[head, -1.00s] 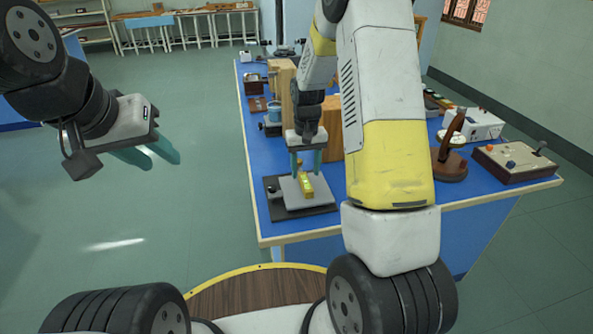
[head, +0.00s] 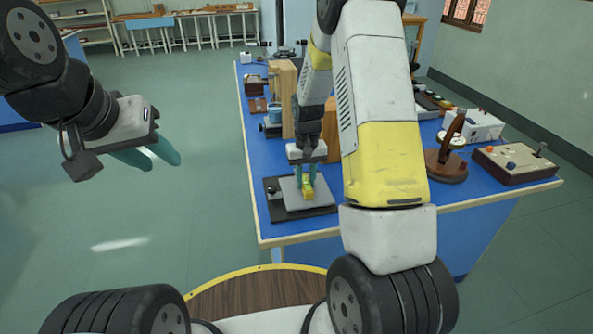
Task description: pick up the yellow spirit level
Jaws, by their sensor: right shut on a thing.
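The yellow spirit level (head: 308,192) is on or just above the grey plate (head: 323,193) of a dark-based stand near the front left corner of the blue bench. My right gripper (head: 306,183) points down over the plate, with its teal fingers shut on the spirit level from both sides. I cannot tell whether the level still touches the plate. My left gripper (head: 154,157) hangs over the open floor at the left, away from the bench. Its two teal fingers are apart, with nothing between them.
The blue bench (head: 262,217) carries wooden blocks (head: 284,98) behind my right gripper. A brown wooden stand (head: 447,165), a white box (head: 481,126) and a control box with a lever (head: 515,166) stand to the right. The floor left of the bench is clear.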

